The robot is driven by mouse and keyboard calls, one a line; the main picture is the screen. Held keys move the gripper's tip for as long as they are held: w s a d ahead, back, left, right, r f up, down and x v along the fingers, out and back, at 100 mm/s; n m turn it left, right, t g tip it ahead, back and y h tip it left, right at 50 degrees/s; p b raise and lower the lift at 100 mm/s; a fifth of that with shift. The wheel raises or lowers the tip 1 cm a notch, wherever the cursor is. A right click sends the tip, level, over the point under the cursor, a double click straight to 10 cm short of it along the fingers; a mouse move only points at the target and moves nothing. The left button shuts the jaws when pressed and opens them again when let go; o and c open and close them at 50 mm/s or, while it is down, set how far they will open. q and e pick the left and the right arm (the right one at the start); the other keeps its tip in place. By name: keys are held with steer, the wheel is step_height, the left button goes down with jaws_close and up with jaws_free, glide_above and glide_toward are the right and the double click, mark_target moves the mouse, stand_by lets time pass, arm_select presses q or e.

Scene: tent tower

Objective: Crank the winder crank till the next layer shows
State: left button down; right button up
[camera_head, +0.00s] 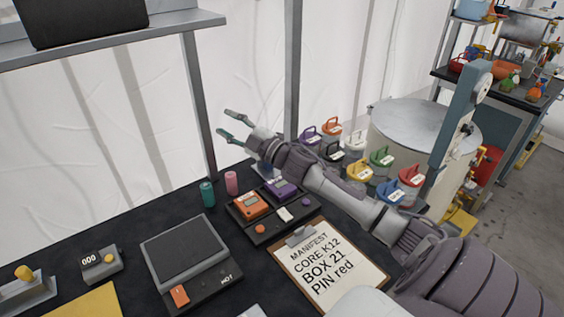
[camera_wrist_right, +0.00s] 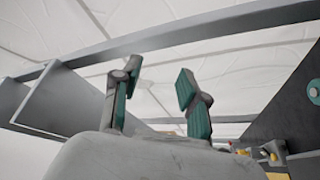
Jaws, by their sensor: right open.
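My right gripper (camera_head: 230,125) is open and empty, raised above the back of the dark table, against the white tent wall. In the right wrist view its two teal-padded fingers (camera_wrist_right: 158,76) stand apart with nothing between them. I cannot make out a winder crank for certain. The gripper is well to the left of this post. My left gripper does not show.
Several coloured lidded canisters (camera_head: 359,170) stand right of my forearm. The table holds an orange device (camera_head: 251,206), a manifest clipboard (camera_head: 345,277), a dark scale (camera_head: 184,247), a counter (camera_head: 101,263) and a yellow-knobbed device (camera_head: 25,273). A shelf (camera_head: 110,38) overhangs the left.

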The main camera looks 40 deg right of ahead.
steer(key=s+a+n+g+y+b, duration=0.2)
steer(key=a+n+g+y+b, duration=0.3)
steer(key=a+n+g+y, duration=0.8)
steer(key=d+f+n+g+h+b, duration=0.1)
steer(key=d+f+n+h+b, duration=0.3)
steer(key=d+f+n+h, duration=0.7)
steer(key=s+d+r+m+g+h+b, duration=0.1)
steer(key=s+d+r+m+h, duration=0.15)
steer(key=d+h, duration=0.3)
steer(key=s+d+r+m+g+h+b, duration=0.1)
steer(key=s+d+r+h, duration=0.15)
steer(key=d+h, duration=0.35)
steer(key=shift+n+y, duration=0.35)
steer(key=x, duration=0.4)
steer(key=d+x, duration=0.1)
steer(key=x, duration=0.8)
steer(key=shift+w+d+r+p, duration=0.1)
steer(key=shift+w+d+p, duration=0.15)
steer(key=shift+w+p, duration=0.15)
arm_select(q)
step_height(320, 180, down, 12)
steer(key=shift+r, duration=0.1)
